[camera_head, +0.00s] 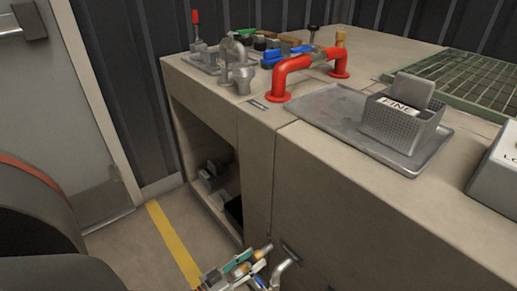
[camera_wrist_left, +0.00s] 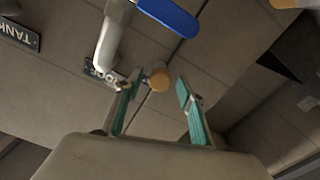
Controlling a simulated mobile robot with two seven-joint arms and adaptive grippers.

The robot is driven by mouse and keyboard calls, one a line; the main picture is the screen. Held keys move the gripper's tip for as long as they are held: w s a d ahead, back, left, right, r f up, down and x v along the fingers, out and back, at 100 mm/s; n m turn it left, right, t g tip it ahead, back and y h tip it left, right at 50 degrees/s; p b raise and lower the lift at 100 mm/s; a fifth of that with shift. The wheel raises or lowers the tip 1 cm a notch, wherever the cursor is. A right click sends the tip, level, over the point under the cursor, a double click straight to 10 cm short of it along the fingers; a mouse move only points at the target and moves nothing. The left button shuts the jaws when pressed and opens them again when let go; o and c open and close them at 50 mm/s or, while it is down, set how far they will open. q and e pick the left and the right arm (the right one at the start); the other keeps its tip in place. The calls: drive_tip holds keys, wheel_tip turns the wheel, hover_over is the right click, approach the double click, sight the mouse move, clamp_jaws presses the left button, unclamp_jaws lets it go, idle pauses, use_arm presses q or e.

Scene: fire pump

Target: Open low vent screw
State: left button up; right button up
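A small round brass-coloured knob (camera_wrist_left: 159,79), which looks like the low vent screw, sits on the pipework on the cabinet front in the left wrist view. My left gripper (camera_wrist_left: 155,92) is open, with one teal-padded finger on each side of the knob's near end. I cannot tell whether either finger touches it. In the head view my left gripper (camera_head: 244,270) is at the bottom centre, low in front of the cabinet, beside a grey bent pipe (camera_head: 284,268). The screw is hard to make out there. My right gripper is not in view.
The grey pipe with a blue lever (camera_wrist_left: 168,17) is close to the fingers in the left wrist view. The cabinet (camera_head: 350,210) carries red pipe (camera_head: 289,73) and a metal tray (camera_head: 325,105) on top. An open compartment (camera_head: 212,165) is at its left.

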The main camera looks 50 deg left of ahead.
use_arm(q)
drive_tip(key=shift+w+d, duration=0.1)
drive_tip(key=shift+w, duration=1.05)
clamp_jaws()
